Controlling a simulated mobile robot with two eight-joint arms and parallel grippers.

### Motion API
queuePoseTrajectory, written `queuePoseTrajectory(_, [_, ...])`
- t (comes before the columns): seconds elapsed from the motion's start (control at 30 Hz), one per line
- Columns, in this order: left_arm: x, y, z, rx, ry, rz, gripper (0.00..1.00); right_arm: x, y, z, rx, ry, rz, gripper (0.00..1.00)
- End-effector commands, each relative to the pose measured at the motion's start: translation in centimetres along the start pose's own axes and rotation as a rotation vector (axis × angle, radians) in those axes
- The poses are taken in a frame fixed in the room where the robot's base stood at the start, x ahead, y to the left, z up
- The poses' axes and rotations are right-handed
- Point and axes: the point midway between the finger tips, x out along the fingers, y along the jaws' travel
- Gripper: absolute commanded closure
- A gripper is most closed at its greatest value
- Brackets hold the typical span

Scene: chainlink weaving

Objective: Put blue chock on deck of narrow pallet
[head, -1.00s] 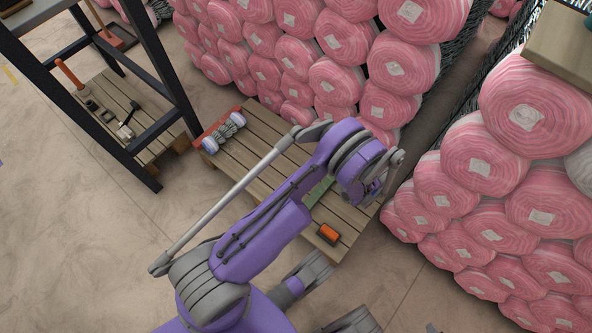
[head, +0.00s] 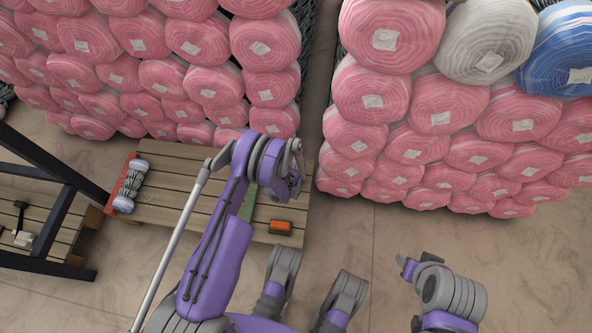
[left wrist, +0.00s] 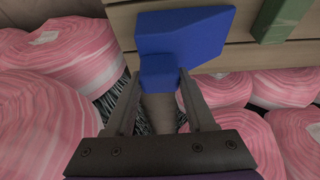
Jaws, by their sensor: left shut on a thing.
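The blue chock (left wrist: 185,35) is a wedge-like block held at the tips of my left gripper (left wrist: 157,85) in the left wrist view. It is over or against the edge of a wooden slatted pallet (left wrist: 122,22); I cannot tell whether it touches the planks. In the head view my left gripper (head: 292,190) is above the right end of a pallet (head: 185,205), and the chock is hidden there. My right gripper (head: 406,267) is off to the right over bare floor, and its jaws are too small to read.
A green block (left wrist: 281,18) and an orange-and-dark item (head: 281,227) lie on the pallet. Stacks of pink rolls (head: 390,100) stand behind and right. A dark frame (head: 60,215) stands left.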

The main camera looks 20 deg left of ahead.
Motion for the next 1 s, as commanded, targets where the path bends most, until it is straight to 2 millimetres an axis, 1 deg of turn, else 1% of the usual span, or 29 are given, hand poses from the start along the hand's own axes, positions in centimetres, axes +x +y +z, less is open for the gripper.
queuePoseTrajectory(0.03, [0.4,0.0,0.1,0.0,0.001,0.0,1.0,0.1,0.0,0.0,0.0,0.0,0.0,0.5])
queuePoseTrajectory(0.37, [0.6,0.0,0.2,0.0,0.0,0.0,1.0,0.1,0.0,0.0,0.0,0.0,0.0,0.5])
queuePoseTrajectory(0.4, [0.6,0.0,0.2,0.0,0.0,0.0,0.42,0.1,0.0,0.0,0.0,0.0,0.0,0.5])
queuePoseTrajectory(0.53, [0.6,0.0,0.2,0.0,0.0,0.0,0.18,0.1,0.0,0.0,0.0,0.0,0.0,0.5])
queuePoseTrajectory(0.57, [0.6,0.0,0.2,0.0,0.0,0.0,0.15,0.1,0.0,0.0,0.0,0.0,0.0,0.5])
queuePoseTrajectory(0.87, [0.4,0.0,0.2,0.0,0.0,0.0,0.15,0.1,0.0,0.0,0.0,0.0,0.0,0.5])
queuePoseTrajectory(0.93, [0.0,0.0,0.1,0.0,0.0,0.0,0.15,0.0,0.0,0.0,0.0,0.0,0.0,0.5])
queuePoseTrajectory(1.0, [-1.0,0.0,0.1,0.0,0.0,0.0,0.15,-0.2,0.0,0.0,0.0,0.0,0.0,0.5])
